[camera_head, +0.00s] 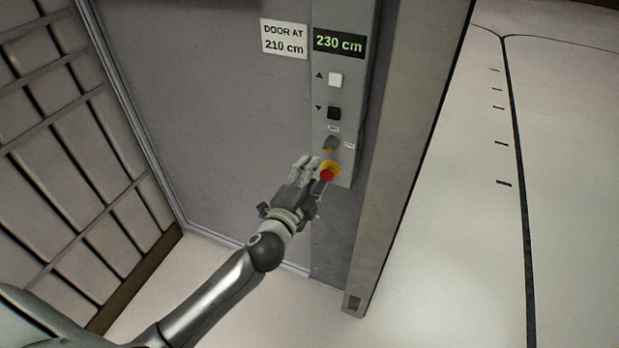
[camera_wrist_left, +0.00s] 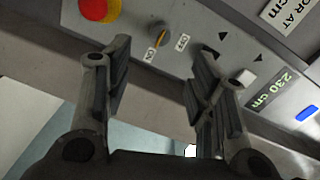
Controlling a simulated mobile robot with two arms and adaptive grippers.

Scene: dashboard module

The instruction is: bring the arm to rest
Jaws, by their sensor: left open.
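My left gripper (camera_head: 309,174) is at the lower part of a grey control panel (camera_head: 345,20) in the head view, close to a red emergency button (camera_head: 327,174) on a yellow base. In the left wrist view the left gripper (camera_wrist_left: 160,85) is open, with nothing between its fingers. The rotary knob (camera_wrist_left: 157,33), with ON and OFF labels, shows beyond the fingertips. The red button shows in the left wrist view (camera_wrist_left: 98,8) at the upper left. I cannot tell whether the fingers touch the panel. My right gripper is not in view.
The panel has a display (camera_head: 339,43) reading 230 cm, a white button (camera_head: 336,79) and a black button (camera_head: 334,113). A sign (camera_head: 284,39) reads DOOR AT 210 cm. A post (camera_head: 405,150) stands right of the panel.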

